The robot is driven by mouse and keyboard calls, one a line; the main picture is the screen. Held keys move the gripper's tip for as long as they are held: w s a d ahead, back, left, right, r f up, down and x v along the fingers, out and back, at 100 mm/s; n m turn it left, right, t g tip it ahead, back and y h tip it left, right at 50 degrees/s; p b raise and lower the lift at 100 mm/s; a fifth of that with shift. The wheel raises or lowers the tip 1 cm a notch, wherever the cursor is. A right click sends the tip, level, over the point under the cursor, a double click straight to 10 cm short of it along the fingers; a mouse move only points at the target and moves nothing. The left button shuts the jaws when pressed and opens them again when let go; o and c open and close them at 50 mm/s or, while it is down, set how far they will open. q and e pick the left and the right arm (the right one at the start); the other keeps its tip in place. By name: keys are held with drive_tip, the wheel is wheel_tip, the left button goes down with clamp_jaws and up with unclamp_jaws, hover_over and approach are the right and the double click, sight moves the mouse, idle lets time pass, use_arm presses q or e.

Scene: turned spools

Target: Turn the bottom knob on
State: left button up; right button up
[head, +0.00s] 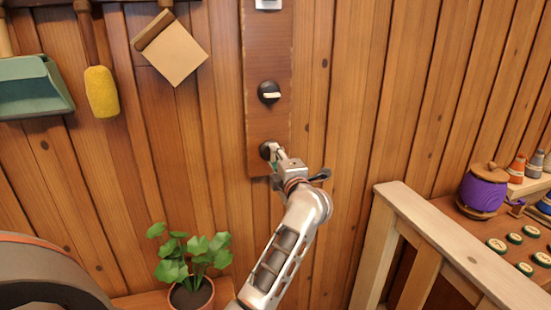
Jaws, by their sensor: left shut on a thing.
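A dark wooden panel (258,45) runs up the plank wall in the head view. A round black knob with a pale bar, the upper knob (269,92), sits on it with the bar lying nearly level. The bottom knob (265,150) is below it, near the panel's lower end; my gripper covers most of it and the angle of its bar is hidden. My left gripper (276,153) is at the bottom knob, shut on it. My right gripper is not in view.
A potted plant (191,270) stands below and left of my arm. A wooden table (450,248) at the right holds a purple spool (483,190) and several round discs. A dustpan (32,87) and a yellow brush (101,92) hang at the upper left.

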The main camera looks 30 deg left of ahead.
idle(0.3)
use_arm(q)
drive_tip(key=o, duration=1.1)
drive_tip(key=v, duration=0.7)
drive_tip(key=shift+s+d, duration=0.2)
